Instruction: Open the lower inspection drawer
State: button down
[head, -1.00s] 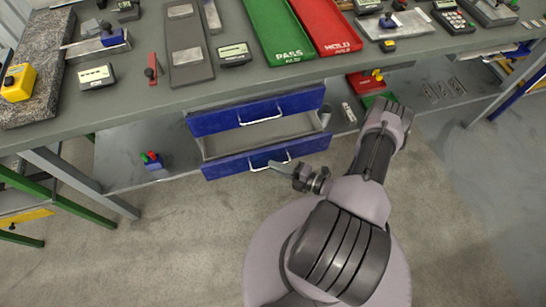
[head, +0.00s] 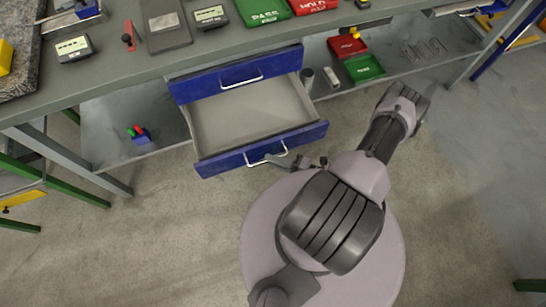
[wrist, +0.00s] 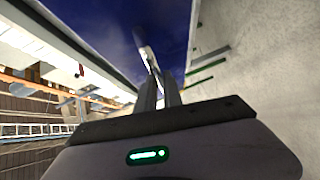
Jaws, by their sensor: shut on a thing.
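The lower inspection drawer has a blue front (head: 221,164) with a silver bar handle (head: 251,163). It is pulled well out from under the bench, and its empty grey inside (head: 240,118) shows. My gripper (head: 279,158) is shut on this handle at the drawer's front. In the wrist view my two fingers (wrist: 160,92) close around the pale handle (wrist: 147,55), with the blue drawer front (wrist: 110,25) behind it. The upper drawer (head: 220,84), also blue with a silver handle, is closed above it.
The grey bench top (head: 120,80) carries gauges and trays above the drawers. On the lower shelf are a small blue block with coloured pieces (head: 138,134) at left, and a red bin (head: 347,46) and green bin (head: 363,68) at right.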

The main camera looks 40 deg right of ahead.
jog(key=c, duration=1.5)
grip_release()
jog(key=p+v, duration=0.2)
jog(key=v, duration=1.5)
jog(key=shift+s+d+r, duration=0.1)
jog(key=shift+s, duration=0.1)
